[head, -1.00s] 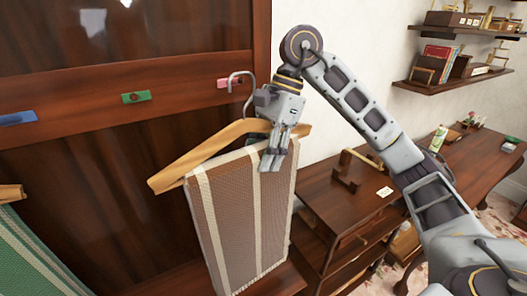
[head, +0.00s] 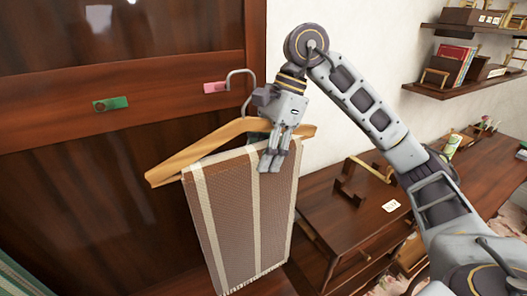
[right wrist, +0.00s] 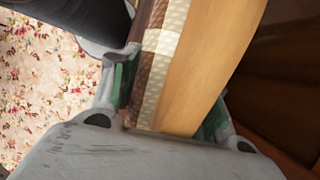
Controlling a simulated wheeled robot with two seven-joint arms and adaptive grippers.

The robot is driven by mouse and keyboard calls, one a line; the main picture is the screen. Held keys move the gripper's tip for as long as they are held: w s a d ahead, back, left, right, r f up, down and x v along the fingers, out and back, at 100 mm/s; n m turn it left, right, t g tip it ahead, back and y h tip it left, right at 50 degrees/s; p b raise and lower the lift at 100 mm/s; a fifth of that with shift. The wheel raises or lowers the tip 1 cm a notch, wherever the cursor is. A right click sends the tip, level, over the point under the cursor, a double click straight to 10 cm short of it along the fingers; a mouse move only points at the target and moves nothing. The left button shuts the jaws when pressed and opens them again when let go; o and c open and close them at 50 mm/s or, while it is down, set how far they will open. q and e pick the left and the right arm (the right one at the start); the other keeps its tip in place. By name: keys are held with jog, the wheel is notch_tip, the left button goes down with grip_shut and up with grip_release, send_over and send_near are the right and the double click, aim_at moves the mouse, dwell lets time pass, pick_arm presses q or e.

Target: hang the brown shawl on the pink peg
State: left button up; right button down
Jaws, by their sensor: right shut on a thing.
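The brown shawl (head: 235,215), with cream stripes, hangs folded over a wooden hanger (head: 200,150). My right gripper (head: 272,165) is shut on the hanger's bar with the shawl over it. The right wrist view shows the shawl (right wrist: 148,85) and hanger wood (right wrist: 205,60) between the fingers (right wrist: 168,98). The grey hanger hook (head: 246,75) rises above the gripper. The pink peg (head: 214,87) is on the wooden panel, just left of the hook. The hook's tip appears close to the peg's right end; I cannot tell whether they touch. My left gripper is not in view.
A green peg (head: 111,103) is on the same panel rail, further left. Part of a green cloth (head: 15,280) shows at the lower left. A wooden desk (head: 330,215) and wall shelves (head: 450,90) stand to the right.

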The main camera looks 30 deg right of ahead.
jog(key=shift+s+a+r, duration=0.1)
jog(key=shift+s+r, duration=0.05)
jog(key=shift+w, duration=0.3)
dwell(0.5)
jog(key=shift+w+f+p, duration=0.25)
jog(key=shift+w+f, duration=0.1)
jog(key=shift+w, duration=0.55)
jog(key=shift+w+f+p, duration=0.2)
jog(key=shift+w+f, duration=0.1)
jog(key=shift+w, duration=0.55)
jog(key=w+f+p, duration=0.1)
jog(key=w+f, duration=0.1)
jog(key=w, duration=0.4)
jog(key=shift+a+f, duration=0.15)
